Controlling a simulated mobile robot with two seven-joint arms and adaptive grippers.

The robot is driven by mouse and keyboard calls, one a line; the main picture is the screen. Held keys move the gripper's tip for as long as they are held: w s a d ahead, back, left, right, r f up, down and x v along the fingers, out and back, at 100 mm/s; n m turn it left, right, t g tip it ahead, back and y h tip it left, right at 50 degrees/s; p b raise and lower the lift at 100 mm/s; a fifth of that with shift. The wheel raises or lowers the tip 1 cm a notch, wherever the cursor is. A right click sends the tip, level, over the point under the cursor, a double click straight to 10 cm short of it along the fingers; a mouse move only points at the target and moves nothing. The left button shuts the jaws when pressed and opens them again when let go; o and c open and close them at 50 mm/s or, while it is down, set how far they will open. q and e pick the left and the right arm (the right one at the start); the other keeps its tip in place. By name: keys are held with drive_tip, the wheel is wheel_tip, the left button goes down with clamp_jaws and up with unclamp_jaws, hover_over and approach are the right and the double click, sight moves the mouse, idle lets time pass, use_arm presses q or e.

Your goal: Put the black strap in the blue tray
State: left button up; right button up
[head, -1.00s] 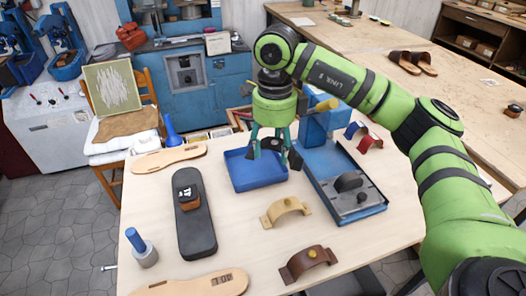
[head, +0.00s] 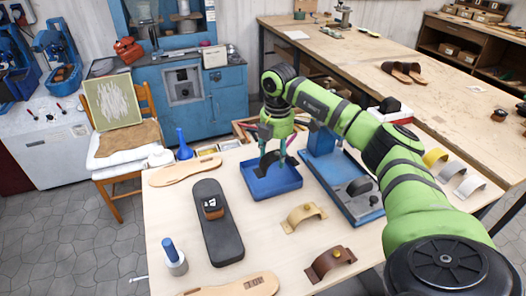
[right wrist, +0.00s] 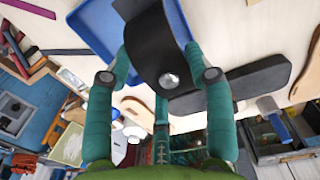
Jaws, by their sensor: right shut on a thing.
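The blue tray (head: 287,183) lies on the pale table near its back edge. My right gripper (head: 268,153) points down over the tray, shut on the black strap (head: 270,164). The strap hangs over the tray's back part; I cannot tell whether it touches the floor of the tray. In the right wrist view the curved black strap (right wrist: 152,38) with a round metal stud sits between the fingers of the gripper (right wrist: 160,78). The blue tray (right wrist: 92,22) shows behind it. My left gripper is not in view.
Tan (head: 304,216) and brown (head: 330,262) straps lie in front.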

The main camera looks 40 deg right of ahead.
drive_tip(key=shift+d+f+m, duration=0.15)
drive_tip(key=shift+d+m, duration=0.05)
drive_tip(key=shift+m, duration=0.2)
wheel_tip(320, 180, down, 4)
drive_tip(key=b, duration=0.4)
drive_tip(key=shift+f+b, duration=0.8)
drive_tip(key=shift+f, duration=1.05)
drive_tip(key=shift+s+a+f, duration=0.1)
drive_tip(key=shift+f, duration=0.05)
drive_tip(key=o, duration=1)
drive_tip(key=shift+o, duration=0.2)
